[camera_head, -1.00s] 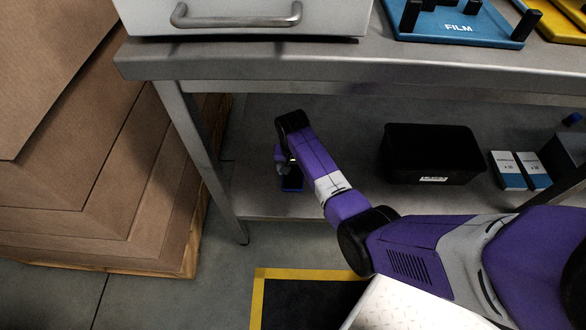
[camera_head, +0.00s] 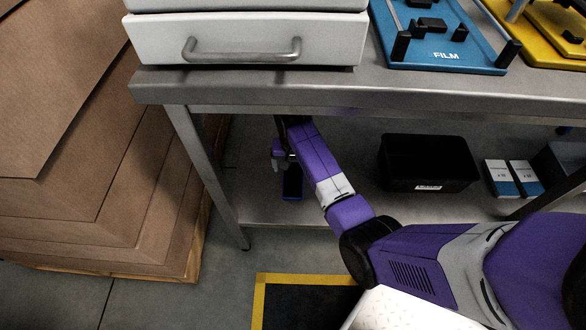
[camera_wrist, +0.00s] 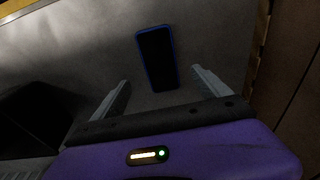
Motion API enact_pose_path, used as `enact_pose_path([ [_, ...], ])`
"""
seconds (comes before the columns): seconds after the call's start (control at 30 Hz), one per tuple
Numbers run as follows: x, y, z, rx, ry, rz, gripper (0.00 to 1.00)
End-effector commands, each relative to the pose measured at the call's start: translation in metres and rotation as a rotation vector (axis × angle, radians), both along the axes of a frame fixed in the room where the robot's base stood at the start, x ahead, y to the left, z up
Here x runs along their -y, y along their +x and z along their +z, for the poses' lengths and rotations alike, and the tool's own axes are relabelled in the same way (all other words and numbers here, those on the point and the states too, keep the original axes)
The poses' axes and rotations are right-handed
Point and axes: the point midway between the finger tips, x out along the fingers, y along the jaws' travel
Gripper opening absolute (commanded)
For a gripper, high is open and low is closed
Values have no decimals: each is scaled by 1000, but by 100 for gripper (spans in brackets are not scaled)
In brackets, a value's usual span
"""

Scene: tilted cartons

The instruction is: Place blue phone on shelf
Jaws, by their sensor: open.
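The blue phone (camera_head: 293,183) lies flat on the grey lower shelf (camera_head: 262,207) under the workbench, near the shelf's left end. In the wrist view the phone (camera_wrist: 156,58) shows a dark face with a blue edge. The phone lies beyond the fingertips, roughly in line with the gap, apart from both fingers.
A black bin (camera_head: 428,165) and small blue-and-white boxes (camera_head: 512,178) stand on the lower shelf to the right. The bench's metal leg (camera_head: 212,178) is at the left, beside stacked cartons (camera_head: 90,190). A white drawer unit (camera_head: 245,38) sits on the bench top.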

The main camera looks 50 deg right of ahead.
Motion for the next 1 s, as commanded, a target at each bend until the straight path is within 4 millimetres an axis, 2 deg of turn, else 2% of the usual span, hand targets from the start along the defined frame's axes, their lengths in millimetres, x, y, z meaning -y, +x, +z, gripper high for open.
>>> enact_pose_path([
  [0.03,-1,-1,12,0,0,1,87],
  [0.23,-3,-2,29,0,0,1,87],
  [0.43,-3,-3,31,-1,0,1,87],
  [0.57,-8,-9,21,13,-11,20,87],
  [0.67,-18,-23,3,53,-41,62,87],
  [0.8,-41,-52,-23,148,-106,163,87],
  [1.0,-77,-99,-34,304,-198,317,87],
])
